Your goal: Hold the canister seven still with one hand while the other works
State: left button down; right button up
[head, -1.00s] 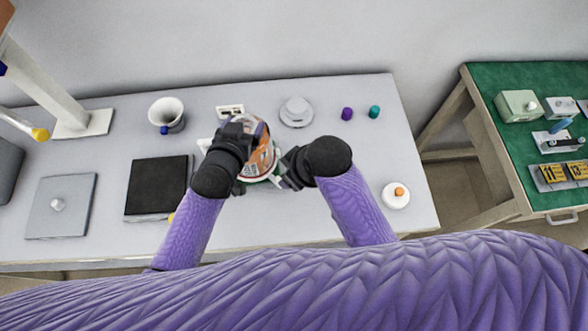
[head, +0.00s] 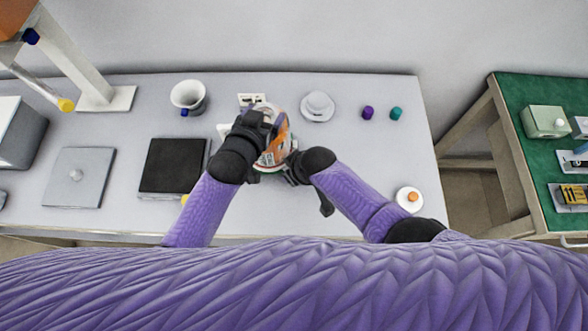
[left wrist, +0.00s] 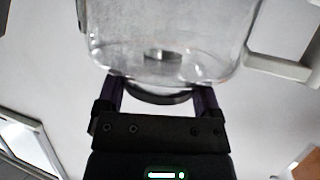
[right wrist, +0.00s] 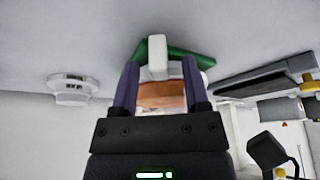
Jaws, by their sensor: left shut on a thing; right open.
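The canister (head: 277,150), clear with an orange and white label, is above the middle of the white table. Its number is not readable. My left gripper (head: 256,130) is shut on it from the left; in the left wrist view, the clear body (left wrist: 165,45) is at the fingers. My right gripper (head: 289,168) is at its lower right side, partly hidden. In the right wrist view, its open fingers (right wrist: 160,85) stand either side of a white part (right wrist: 157,58), with green (right wrist: 185,62) and orange (right wrist: 160,95) parts behind. I cannot tell whether they touch it.
A white cup (head: 188,95), a round white dish (head: 317,107), purple (head: 367,113) and teal (head: 396,114) caps stand on the table. A black pad (head: 172,165) and grey plate (head: 78,177) lie left. A white disc with an orange knob (head: 409,199) is right.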

jog(key=shift+f, duration=0.35)
grip_shut()
dwell(1.2)
